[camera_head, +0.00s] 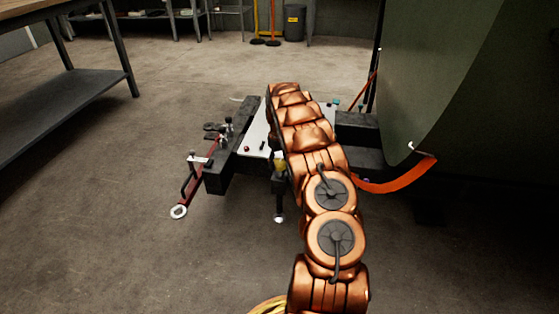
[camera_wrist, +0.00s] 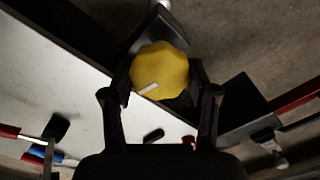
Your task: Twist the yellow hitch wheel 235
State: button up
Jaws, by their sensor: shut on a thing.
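The yellow hitch wheel (camera_wrist: 160,68) is a lobed knob with a short white mark near its lower edge. In the wrist view it sits between the two fingers of my gripper (camera_wrist: 162,82), which is shut on it from both sides. In the head view a small bit of yellow (camera_head: 280,168) shows at the near edge of the white plate, beside my copper arm.
A white plate (camera_head: 258,130) lies on a dark frame (camera_head: 228,155), with a red-handled bar (camera_head: 190,180) at its left. An orange strap (camera_head: 400,182) and the green fuselage panel (camera_head: 440,80) stand at right. A workbench (camera_head: 75,100) is at far left. Open floor lies in front.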

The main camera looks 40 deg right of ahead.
jog(key=m+p, duration=0.2)
jog(key=p, duration=0.1)
jog(key=shift+a+r, duration=0.15)
jog(key=shift+r, duration=0.1)
jog(key=m+p, duration=0.2)
jog(key=p, duration=0.1)
jog(key=shift+m, duration=0.3)
jog(key=shift+f+m+p, duration=0.15)
jog(key=shift+m+p, duration=0.75)
jog(key=shift+m, duration=0.1)
jog(key=shift+f+m+p, duration=0.15)
jog(key=shift+m+p, duration=0.7)
jog(key=shift+m, duration=0.15)
jog(key=o, duration=1.2)
jog(key=shift+c, duration=0.2)
